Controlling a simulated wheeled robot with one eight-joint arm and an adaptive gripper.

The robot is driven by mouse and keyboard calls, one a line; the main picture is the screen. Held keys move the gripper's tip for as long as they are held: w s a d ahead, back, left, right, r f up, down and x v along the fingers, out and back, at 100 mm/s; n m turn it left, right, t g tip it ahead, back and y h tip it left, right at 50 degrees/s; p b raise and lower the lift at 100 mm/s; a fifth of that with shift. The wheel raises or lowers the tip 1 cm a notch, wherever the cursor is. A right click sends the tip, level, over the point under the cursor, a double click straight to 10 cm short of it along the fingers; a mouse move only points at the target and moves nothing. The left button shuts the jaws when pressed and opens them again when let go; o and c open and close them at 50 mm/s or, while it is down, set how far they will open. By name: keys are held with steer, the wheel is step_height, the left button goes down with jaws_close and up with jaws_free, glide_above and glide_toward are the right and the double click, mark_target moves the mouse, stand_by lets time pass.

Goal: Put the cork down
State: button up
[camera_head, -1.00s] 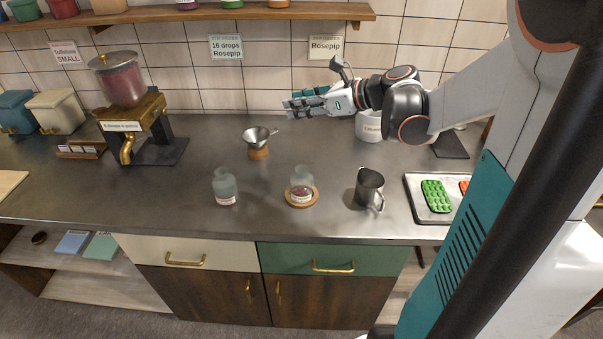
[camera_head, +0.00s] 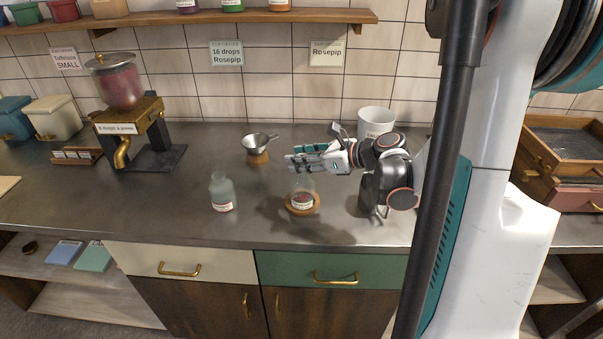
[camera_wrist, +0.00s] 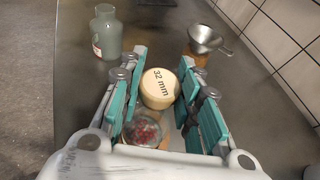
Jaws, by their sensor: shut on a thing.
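The cork (camera_wrist: 159,88) is a pale round stopper with "32 mm" printed on its top. In the wrist view it sits between the teal pads of my gripper (camera_wrist: 160,97), which is shut on it. In the head view my gripper (camera_head: 308,158) is above and behind the glass jar (camera_head: 303,190); the cork cannot be made out there. The jar stands on a round wooden coaster (camera_head: 314,209). In the wrist view the jar (camera_wrist: 143,130), with red bits inside, shows below the cork, partly covered by it and the fingers.
A second glass bottle (camera_head: 222,191) stands to the left of the jar. A metal funnel (camera_head: 257,141) on a wooden stand is behind. A white pot (camera_head: 376,121) stands behind my arm. A dispenser (camera_head: 125,110) is at the left. The counter front left is clear.

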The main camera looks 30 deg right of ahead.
steer(key=shift+f+b, duration=0.7)
steer(key=shift+f, duration=1.1)
steer(key=shift+f, duration=0.2)
steer(key=o, duration=0.7)
